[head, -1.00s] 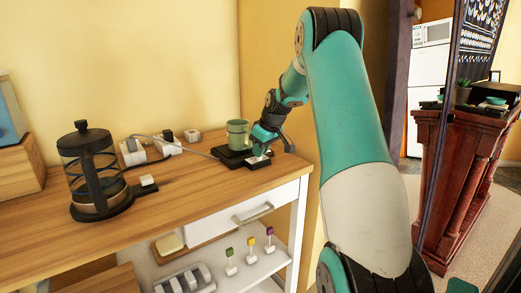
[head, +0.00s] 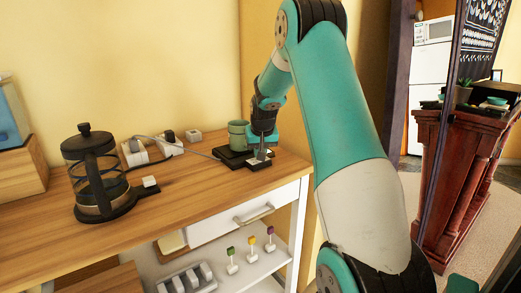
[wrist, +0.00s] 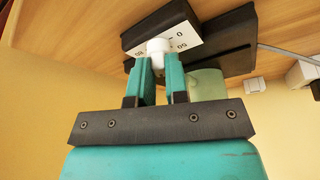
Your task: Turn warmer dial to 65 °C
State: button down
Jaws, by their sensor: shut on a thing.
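The warmer is a flat black unit (head: 232,156) at the right end of the wooden counter, with a green cup (head: 238,133) on it. In the wrist view, its white dial plate (wrist: 187,38) carries black numbers, including 0 and 50, seen upside down. The white dial knob (wrist: 158,46) stands out from the plate. My gripper (wrist: 159,63) is shut on the knob, with one teal finger on each side. In the head view, my gripper (head: 260,155) points down at the warmer's front part and hides most of the dial. The exact setting cannot be read.
A glass French press (head: 96,178) stands on the counter at left. Sockets and plugs (head: 168,138) with a grey cable lie behind. A drawer (head: 250,212) and a shelf with several coloured-top items (head: 251,246) are below. The counter between press and warmer is mostly clear.

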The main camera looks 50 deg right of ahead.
jog(key=shift+m, duration=0.5)
jog(key=c, duration=1.1)
grip_release()
jog(key=v, duration=1.7)
jog(key=shift+w+a+r, duration=0.15)
jog(key=shift+a+r, duration=0.1)
jog(key=shift+a, duration=0.05)
